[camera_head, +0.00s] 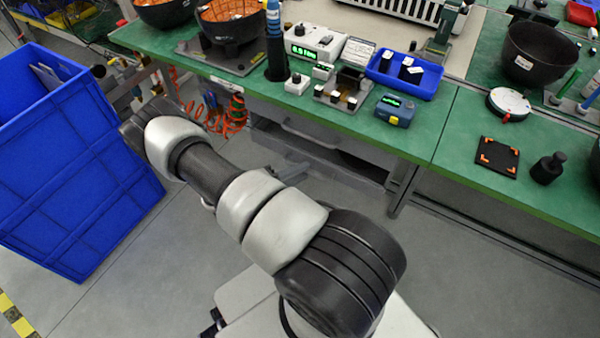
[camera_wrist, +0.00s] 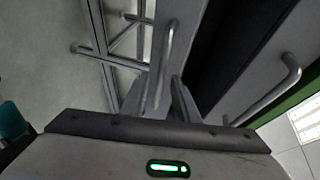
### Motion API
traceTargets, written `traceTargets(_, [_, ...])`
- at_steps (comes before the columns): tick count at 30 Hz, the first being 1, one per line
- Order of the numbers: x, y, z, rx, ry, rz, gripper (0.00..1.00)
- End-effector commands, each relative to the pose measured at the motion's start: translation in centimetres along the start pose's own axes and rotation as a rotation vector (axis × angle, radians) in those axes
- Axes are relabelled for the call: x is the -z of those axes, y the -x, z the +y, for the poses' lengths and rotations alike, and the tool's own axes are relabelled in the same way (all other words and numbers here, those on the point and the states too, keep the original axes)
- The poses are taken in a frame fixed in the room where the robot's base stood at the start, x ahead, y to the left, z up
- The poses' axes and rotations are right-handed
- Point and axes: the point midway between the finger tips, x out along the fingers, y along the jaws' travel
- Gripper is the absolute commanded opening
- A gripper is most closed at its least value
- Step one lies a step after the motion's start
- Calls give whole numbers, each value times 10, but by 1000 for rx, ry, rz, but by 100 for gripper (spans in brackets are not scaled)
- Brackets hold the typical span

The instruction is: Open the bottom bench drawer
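The drawer unit under the green bench shows in the head view, with the upper drawer's handle (camera_head: 312,133) partly in sight. In the wrist view, which is turned on its side, the lower drawer's grey bar handle (camera_wrist: 171,40) runs down towards my gripper (camera_wrist: 164,88). My two fingers stand apart, one on each side of the handle's near part. I cannot tell whether they touch it. The upper drawer's handle (camera_wrist: 275,90) is to the right, near the green bench edge. A dark band lies between the two fronts.
A blue bin (camera_head: 75,165) stands left of the bench. Coiled orange hose (camera_head: 225,118) hangs under the bench edge. Bench legs and rails (camera_head: 405,185) stand right of the drawers. Instruments and a blue tray (camera_head: 425,92) are on the benchtop. Grey floor in front is open.

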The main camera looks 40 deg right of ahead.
Motion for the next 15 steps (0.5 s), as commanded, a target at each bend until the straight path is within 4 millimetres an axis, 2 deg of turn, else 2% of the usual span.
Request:
traceTargets(9, [0, -3, 0, 0, 0, -1, 28])
traceTargets(14, [0, -3, 0, 0, 0, -1, 2])
traceTargets(15, [0, -3, 0, 0, 0, -1, 0])
